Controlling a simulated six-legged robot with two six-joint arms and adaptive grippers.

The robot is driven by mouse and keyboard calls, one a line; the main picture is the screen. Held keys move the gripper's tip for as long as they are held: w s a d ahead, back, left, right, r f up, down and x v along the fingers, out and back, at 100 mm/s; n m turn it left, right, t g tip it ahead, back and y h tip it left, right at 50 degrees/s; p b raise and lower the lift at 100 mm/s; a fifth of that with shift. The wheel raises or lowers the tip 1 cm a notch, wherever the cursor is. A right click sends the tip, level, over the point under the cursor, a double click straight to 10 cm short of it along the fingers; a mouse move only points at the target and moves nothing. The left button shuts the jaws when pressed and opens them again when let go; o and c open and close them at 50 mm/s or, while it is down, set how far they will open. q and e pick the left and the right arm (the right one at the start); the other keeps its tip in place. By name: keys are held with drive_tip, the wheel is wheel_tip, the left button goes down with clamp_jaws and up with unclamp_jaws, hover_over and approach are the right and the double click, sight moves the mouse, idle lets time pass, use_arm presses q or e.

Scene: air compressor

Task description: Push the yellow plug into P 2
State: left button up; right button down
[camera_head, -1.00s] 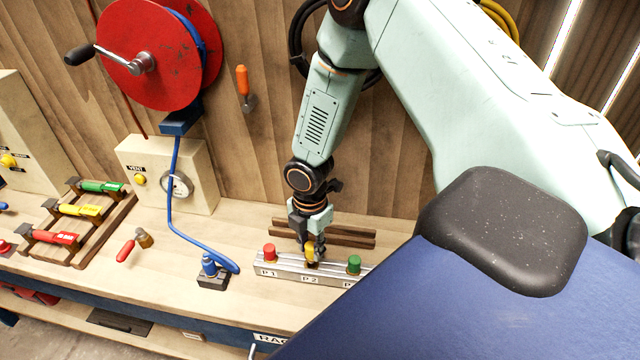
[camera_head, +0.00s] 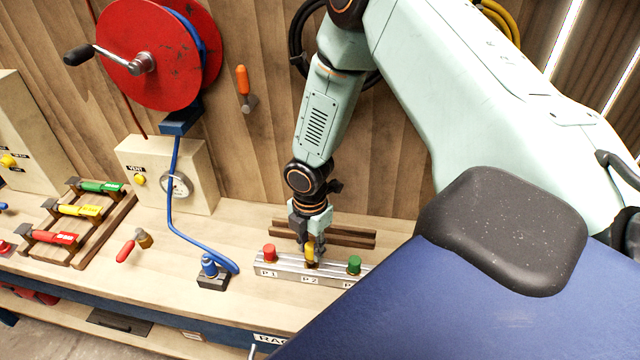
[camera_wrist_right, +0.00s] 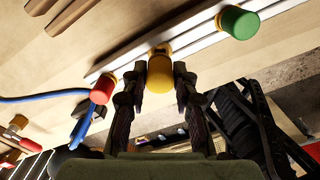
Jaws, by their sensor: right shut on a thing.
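The yellow plug (camera_head: 310,251) stands at the middle position of the metal port block (camera_head: 283,273), by the P 2 label. My right gripper (camera_head: 311,247) is above the block, pointing down, with its fingers shut on the yellow plug. The right wrist view shows the yellow plug (camera_wrist_right: 160,74) between the two fingers (camera_wrist_right: 160,82). How deep the plug sits in P 2 is hard to tell. A red plug (camera_head: 269,252) stands at P 1, and a green plug (camera_head: 354,264) stands at the right-hand port. My left gripper is not in view.
A blue hose (camera_head: 176,200) runs from the red reel (camera_head: 165,60) to a blue fitting (camera_head: 210,268) left of the block. Dark wooden rails (camera_head: 345,235) lie behind the block. A red-handled valve (camera_head: 128,249) and a rack of coloured tools (camera_head: 80,210) are further left.

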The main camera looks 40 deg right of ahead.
drive_tip(key=shift+f, duration=0.3)
drive_tip(key=shift+f+b, duration=1.05)
drive_tip(key=shift+f, duration=0.1)
drive_tip(key=c, duration=1)
unclamp_jaws()
drive_tip(key=shift+o, duration=0.2)
drive_tip(key=shift+o, duration=1.2)
